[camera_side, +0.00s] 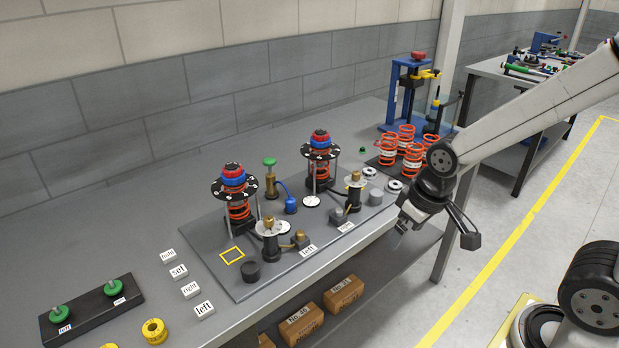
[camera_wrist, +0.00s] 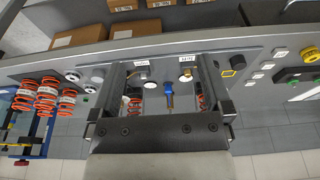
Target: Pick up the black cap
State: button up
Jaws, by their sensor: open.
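The black cap (camera_side: 250,271) is a short dark cylinder. It stands on the grey fixture plate (camera_side: 218,268) near its front left corner, beside a yellow square outline (camera_side: 232,255). My gripper (camera_side: 437,231) is open and empty, beyond the table's front edge at the right, well apart from the cap. In the wrist view my two fingers (camera_wrist: 160,68) are spread wide with nothing held between them.
Two spring assemblies (camera_side: 235,195) (camera_side: 319,160) stand at the plate's back. Two posts with brass tops (camera_side: 270,241) (camera_side: 354,191) stand nearer the front. A grey cylinder (camera_side: 375,198) sits at the plate's right. Orange springs (camera_side: 413,160) and a blue press (camera_side: 391,100) stand farther right.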

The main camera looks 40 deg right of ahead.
jog(key=r, duration=0.2)
jog(key=m+g, duration=0.3)
jog(key=m, duration=1.8)
send_over(250, 267)
jog(key=shift+f, duration=5.95)
jog(key=shift+f, duration=0.1)
jog(key=shift+f, duration=2.5)
jog(key=c, duration=1.3)
